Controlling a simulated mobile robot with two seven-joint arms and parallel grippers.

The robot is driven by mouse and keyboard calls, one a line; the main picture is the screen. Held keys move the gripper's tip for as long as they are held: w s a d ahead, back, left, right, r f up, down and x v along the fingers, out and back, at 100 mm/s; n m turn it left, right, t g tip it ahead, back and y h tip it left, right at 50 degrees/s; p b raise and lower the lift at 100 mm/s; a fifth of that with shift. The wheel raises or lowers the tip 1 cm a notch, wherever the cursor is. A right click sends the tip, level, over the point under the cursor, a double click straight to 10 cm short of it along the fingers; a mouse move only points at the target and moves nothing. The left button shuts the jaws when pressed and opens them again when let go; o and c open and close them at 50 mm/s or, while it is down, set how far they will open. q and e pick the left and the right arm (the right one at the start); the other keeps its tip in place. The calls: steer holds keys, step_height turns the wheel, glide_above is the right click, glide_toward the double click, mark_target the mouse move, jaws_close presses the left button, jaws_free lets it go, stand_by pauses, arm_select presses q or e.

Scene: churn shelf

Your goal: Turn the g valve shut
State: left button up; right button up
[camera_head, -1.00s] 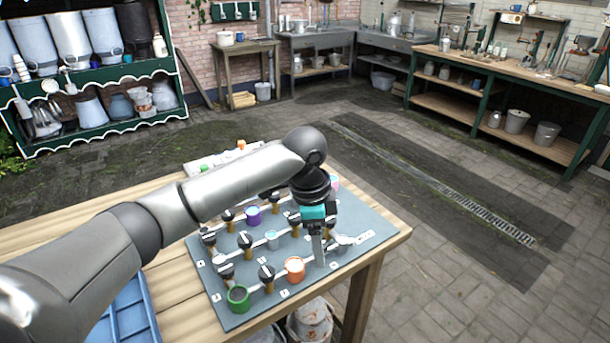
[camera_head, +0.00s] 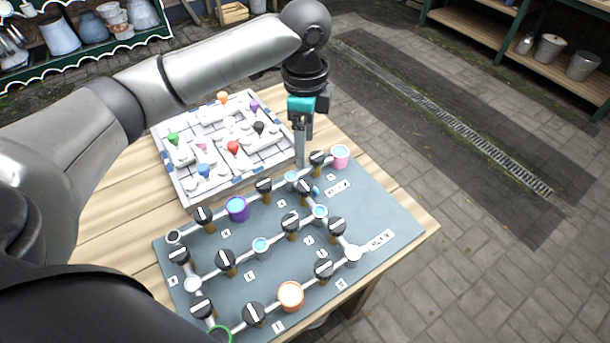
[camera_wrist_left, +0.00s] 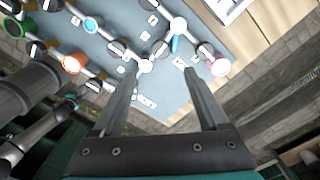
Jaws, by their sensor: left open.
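The grey-blue valve panel (camera_head: 385,205) lies on the wooden table with pipes, several black round valves with white bars, and small letter tags. The tags are too small to read, so I cannot tell which valve is g. Valves near my gripper include one by the pink cup (camera_head: 317,158) and one by the light-blue fitting (camera_head: 304,187). My left gripper (camera_head: 301,163) points down, open and empty, at the panel's back edge in the head view. In the left wrist view its two fingers (camera_wrist_left: 160,72) are spread apart, with the panel beyond them. My right gripper is not visible.
A white tiled game board (camera_head: 180,185) with coloured pegs lies behind the panel, close to my left gripper. Colored cups stand on the pipes: pink (camera_head: 341,156), purple (camera_head: 237,208), orange (camera_head: 290,296) and green (camera_head: 220,334). Paved floor (camera_head: 500,250) is clear at the right.

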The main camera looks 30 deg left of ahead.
mark_target(305, 185)
arm_select(q)
step_height(305, 185, down, 12)
steer(key=shift+w+f+b, duration=0.1)
steer(key=shift+f+b, duration=0.1)
steer(key=shift+b, duration=0.75)
jaws_close()
